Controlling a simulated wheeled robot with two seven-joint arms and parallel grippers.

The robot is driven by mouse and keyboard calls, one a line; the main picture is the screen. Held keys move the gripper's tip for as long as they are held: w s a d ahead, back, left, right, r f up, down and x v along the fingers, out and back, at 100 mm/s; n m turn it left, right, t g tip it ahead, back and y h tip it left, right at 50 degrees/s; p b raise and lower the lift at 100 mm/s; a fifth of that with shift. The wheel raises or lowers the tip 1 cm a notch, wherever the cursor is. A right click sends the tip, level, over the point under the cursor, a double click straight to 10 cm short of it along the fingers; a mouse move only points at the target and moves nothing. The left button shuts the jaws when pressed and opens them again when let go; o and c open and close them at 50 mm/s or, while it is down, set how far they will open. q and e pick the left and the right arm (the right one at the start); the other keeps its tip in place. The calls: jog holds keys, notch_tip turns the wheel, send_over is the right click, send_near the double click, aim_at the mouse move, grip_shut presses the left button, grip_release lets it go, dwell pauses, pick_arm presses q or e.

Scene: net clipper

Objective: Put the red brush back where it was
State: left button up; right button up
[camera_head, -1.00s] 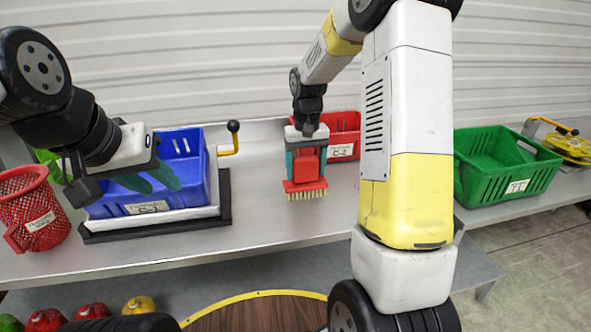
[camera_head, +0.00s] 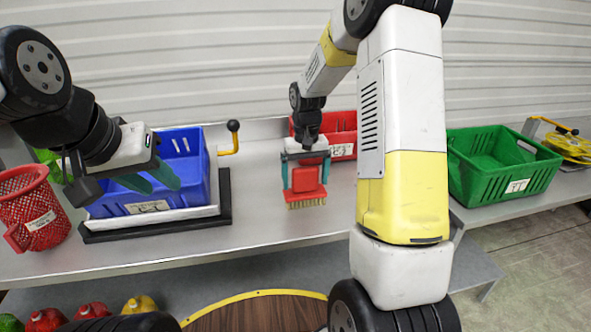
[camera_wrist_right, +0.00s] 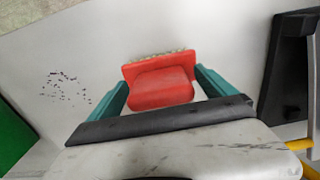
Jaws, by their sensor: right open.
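The red brush (camera_head: 306,181) stands on the grey table in front of the red crate, its pale bristles toward the front edge. My right gripper (camera_head: 305,187) is open around it, one teal finger on each side. In the right wrist view the brush (camera_wrist_right: 160,88) sits between the spread fingers of the right gripper (camera_wrist_right: 161,86), with a gap visible on each side. My left gripper (camera_head: 149,178) hangs over the blue crate (camera_head: 182,143), its teal fingers apart and empty.
A red crate (camera_head: 341,124) stands behind the brush, and a green crate (camera_head: 492,178) to the right. A red mesh basket (camera_head: 36,222) is at the far left. Dark specks (camera_wrist_right: 68,87) lie on the table.

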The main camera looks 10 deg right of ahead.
notch_tip(320, 180, up, 12)
jog(key=shift+f, duration=0.1)
jog(key=shift+s+r, duration=0.15)
jog(key=shift+r, duration=0.2)
jog(key=s+a+r+t+y, duration=0.1)
jog(key=s+r+t, duration=0.2)
jog(key=s, duration=0.9)
jog(key=s+a+r+t+y, duration=0.1)
jog(key=s+r+t, duration=0.2)
jog(key=s, duration=0.9)
jog(key=shift+r, duration=0.75)
jog(key=shift+a, duration=0.2)
